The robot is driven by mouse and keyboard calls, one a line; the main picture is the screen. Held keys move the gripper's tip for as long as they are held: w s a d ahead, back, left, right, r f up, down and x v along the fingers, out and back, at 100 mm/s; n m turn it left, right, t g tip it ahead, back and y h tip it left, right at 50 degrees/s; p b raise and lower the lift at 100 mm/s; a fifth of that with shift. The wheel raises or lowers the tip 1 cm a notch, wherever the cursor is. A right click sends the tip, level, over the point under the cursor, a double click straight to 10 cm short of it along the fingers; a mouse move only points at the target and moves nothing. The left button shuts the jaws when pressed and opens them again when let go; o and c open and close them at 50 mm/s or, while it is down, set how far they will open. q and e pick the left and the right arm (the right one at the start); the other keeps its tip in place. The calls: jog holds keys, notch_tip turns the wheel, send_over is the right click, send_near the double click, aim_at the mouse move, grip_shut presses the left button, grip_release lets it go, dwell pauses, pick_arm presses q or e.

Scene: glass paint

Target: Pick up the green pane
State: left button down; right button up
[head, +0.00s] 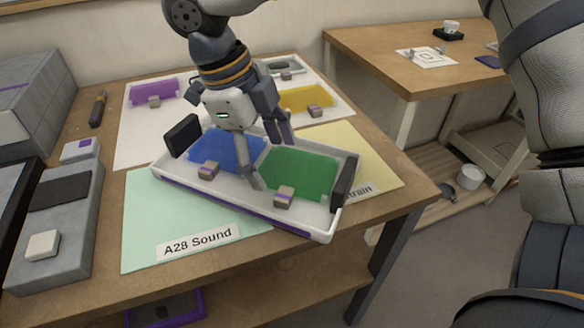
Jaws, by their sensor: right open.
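The green pane (302,170) lies flat in the right part of a white tray (318,226), with a small grey-brown block (284,197) at its front edge. A blue pane (228,150) lies beside it on the left in the same tray, with a similar block (209,170). My right gripper (265,162) reaches down from above over the middle of the tray, its fingers apart and empty. One finger hangs near the left edge of the green pane; I cannot tell whether it touches. My left gripper does not show.
The tray has black end handles (345,182). Behind it lie a purple pane (154,90) and a yellow pane (306,98) on white sheets. Grey devices (60,220) line the left. A second table (400,75) stands at the back right.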

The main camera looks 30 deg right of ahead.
aim_at(287, 188)
jog(key=x, duration=0.6)
jog(key=shift+s+d, duration=0.25)
jog(key=c, duration=1.2)
jog(key=shift+s+f, duration=0.1)
jog(key=shift+s, duration=0.05)
jog(key=shift+c, duration=1)
